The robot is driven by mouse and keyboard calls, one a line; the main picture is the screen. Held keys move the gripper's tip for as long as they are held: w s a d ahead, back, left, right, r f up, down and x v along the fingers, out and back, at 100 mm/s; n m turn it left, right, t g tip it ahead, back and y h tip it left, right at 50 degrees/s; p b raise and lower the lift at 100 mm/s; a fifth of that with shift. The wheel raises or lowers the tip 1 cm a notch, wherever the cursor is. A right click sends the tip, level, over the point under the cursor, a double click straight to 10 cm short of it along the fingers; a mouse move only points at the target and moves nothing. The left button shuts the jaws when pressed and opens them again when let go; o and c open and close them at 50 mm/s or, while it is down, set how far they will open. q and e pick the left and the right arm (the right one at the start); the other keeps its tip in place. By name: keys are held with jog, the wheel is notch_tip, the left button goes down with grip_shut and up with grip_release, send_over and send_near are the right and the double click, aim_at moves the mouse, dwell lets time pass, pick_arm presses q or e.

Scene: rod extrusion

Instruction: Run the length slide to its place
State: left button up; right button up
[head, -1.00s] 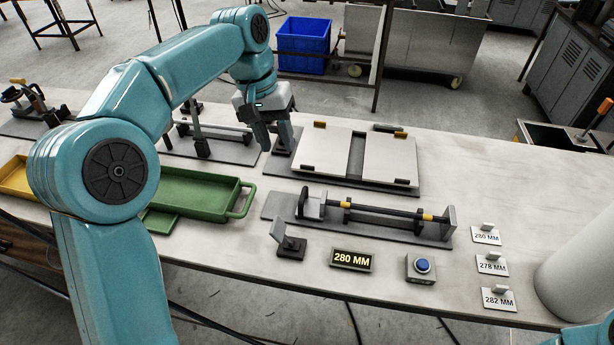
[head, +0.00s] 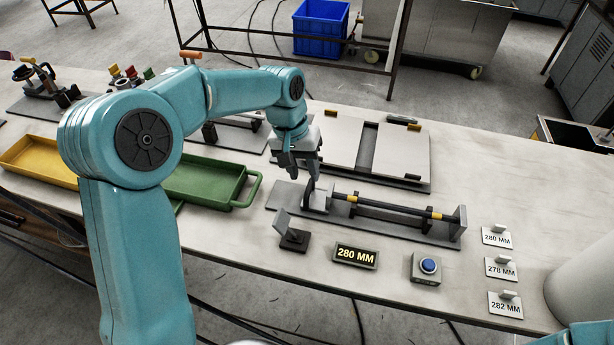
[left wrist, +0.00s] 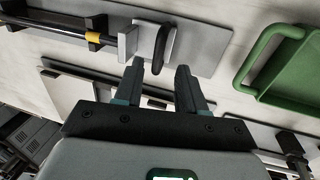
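The measuring fixture has a grey base plate (head: 445,236) carrying a dark rod (head: 385,207) with yellow bands. At the fixture's left end is a light grey slide block (head: 320,201) with a dark upright handle (head: 308,190). My left gripper (head: 303,176) hangs just above and behind this handle, fingers pointing down. In the left wrist view, the fingers (left wrist: 160,83) are apart and empty. The black handle (left wrist: 159,50) shows ahead of the gap between them, beside the slide block (left wrist: 128,42). My right gripper is out of view.
A display (head: 356,255) reads 280 MM, with a blue button (head: 428,265) beside it. Tags (head: 497,237) for 280, 278 and 282 MM lie at right. A grey panel fixture (head: 402,152) is behind; green (head: 208,182) and yellow trays (head: 35,160) are left.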

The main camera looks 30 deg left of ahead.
aim_at(309, 184)
pick_arm(q)
jog(key=f, duration=0.3)
jog(key=shift+w+d+f, duration=0.25)
jog(key=shift+w+d, duration=0.05)
jog(key=shift+d, duration=0.05)
jog(key=shift+s+r, duration=0.1)
jog(key=shift+s, duration=0.1)
jog(key=shift+c, duration=0.7)
jog(key=shift+w, duration=0.15)
grip_shut()
jog(key=a, duration=0.2)
jog(key=s+a, duration=0.1)
jog(key=a, duration=0.2)
jog(key=s+a, duration=0.1)
jog(key=a, duration=0.1)
jog(key=shift+a, duration=0.2)
jog(key=shift+w+d, duration=0.1)
jog(key=shift+o, duration=0.7)
grip_release()
jog(key=shift+a, duration=0.25)
jog(key=shift+d, duration=0.1)
